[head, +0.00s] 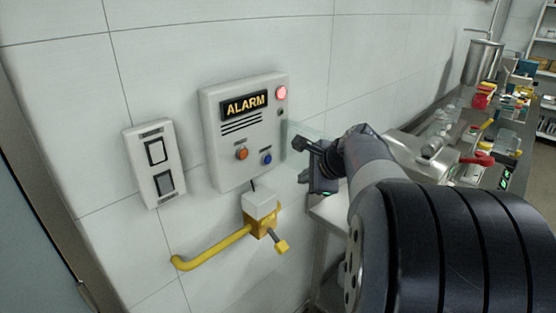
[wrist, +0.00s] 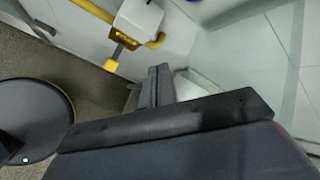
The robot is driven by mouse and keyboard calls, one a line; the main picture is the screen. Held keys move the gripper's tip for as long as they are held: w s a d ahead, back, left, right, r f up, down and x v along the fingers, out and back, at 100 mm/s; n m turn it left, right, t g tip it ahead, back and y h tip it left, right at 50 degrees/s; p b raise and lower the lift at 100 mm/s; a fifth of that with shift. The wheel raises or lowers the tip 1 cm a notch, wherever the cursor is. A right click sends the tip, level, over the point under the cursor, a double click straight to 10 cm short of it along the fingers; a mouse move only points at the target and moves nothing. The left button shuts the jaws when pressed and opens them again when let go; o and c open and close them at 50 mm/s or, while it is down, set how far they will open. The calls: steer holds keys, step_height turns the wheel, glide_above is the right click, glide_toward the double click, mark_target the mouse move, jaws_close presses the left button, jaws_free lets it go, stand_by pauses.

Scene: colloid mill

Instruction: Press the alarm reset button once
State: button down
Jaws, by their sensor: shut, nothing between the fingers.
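The alarm panel (head: 222,136) is a white wall box with a lit "ALARM" sign (head: 245,105) and a glowing red lamp (head: 281,93) at its upper right. Low on it are an orange button (head: 242,154) and a blue button (head: 267,159); their small labels are unreadable, so I cannot tell which is the reset. My gripper (head: 299,144) is just right of the panel in the head view, apart from both buttons. Its fingers are together and empty in the wrist view (wrist: 153,86).
A white two-rocker switch plate (head: 155,164) is left of the panel. Below is a yellow pipe (head: 212,250) with a valve and white box (head: 259,203), also in the wrist view (wrist: 138,20). A cluttered counter (head: 412,152) stands to the right, and a round dark stool-like disc (wrist: 32,115) is lower left.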

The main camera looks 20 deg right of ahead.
mark_target(267, 159)
steer(key=w+a+p, duration=0.3)
steer(key=w, duration=0.5)
steer(key=shift+w, duration=0.15)
steer(key=shift+w+a, duration=0.1)
stand_by(2.2)
steer(key=shift+w+a, duration=0.1)
steer(key=shift+w, duration=0.2)
steer(key=shift+w+a+p, duration=0.15)
steer(key=shift+w+p, duration=0.25)
steer(key=shift+p, duration=0.15)
stand_by(0.5)
stand_by(0.3)
steer(key=shift+s+d+b, duration=0.3)
steer(key=shift+s+b, duration=0.05)
steer(key=shift+s, duration=0.45)
